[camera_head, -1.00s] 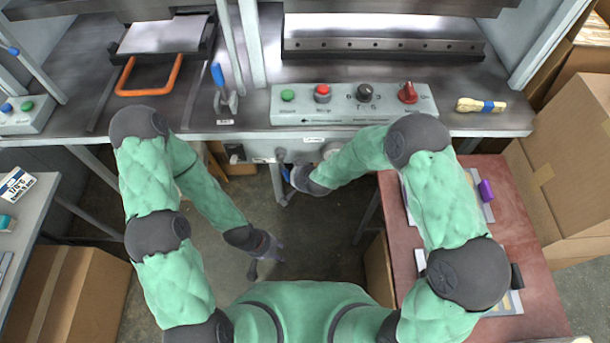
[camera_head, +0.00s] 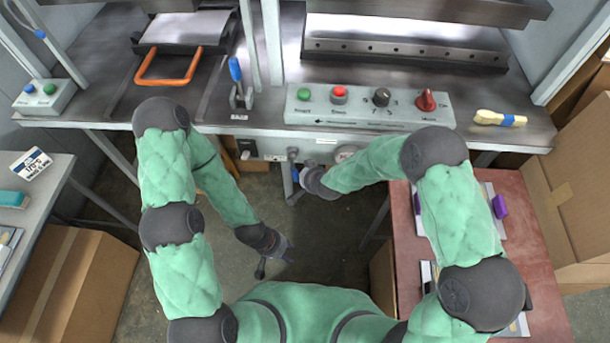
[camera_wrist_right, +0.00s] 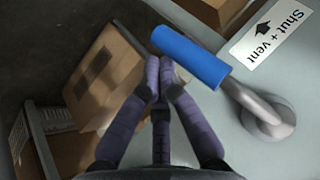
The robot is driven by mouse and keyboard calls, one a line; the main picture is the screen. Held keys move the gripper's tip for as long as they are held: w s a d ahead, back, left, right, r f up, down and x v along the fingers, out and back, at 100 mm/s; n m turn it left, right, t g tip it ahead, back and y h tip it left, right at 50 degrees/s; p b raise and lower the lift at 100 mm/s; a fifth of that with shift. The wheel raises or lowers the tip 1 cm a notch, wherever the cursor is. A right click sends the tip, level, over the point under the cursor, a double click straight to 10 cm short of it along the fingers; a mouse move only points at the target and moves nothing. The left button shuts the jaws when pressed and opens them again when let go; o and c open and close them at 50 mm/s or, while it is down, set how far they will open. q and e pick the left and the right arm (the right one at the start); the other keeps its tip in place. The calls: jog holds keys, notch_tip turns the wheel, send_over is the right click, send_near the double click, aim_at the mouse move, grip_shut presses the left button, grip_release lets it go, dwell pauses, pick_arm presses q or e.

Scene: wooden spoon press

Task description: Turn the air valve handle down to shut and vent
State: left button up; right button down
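The air valve handle (camera_wrist_right: 190,55) is a blue grip on a grey metal lever with a round pivot (camera_wrist_right: 268,122), in the right wrist view. Its blue end also shows under the bench's front edge in the head view (camera_head: 295,174). A white label (camera_wrist_right: 270,38) beside it reads "Shut + vent" with an arrow. My right gripper (camera_wrist_right: 163,68) has its fingers drawn together, with tips close beside the blue grip and not around it. Whether they touch it I cannot tell. My left gripper (camera_head: 274,260) hangs low over the floor, fingers apart and empty, far from the valve.
A control box (camera_head: 370,107) with buttons and knobs sits on the bench above the valve. Another blue-handled lever (camera_head: 235,70) stands left of it. A red-brown table (camera_head: 400,235) is at the right and cardboard boxes (camera_head: 75,280) stand on both sides. Floor between is clear.

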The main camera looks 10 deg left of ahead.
jog(key=v, duration=1.2)
dwell(0.6)
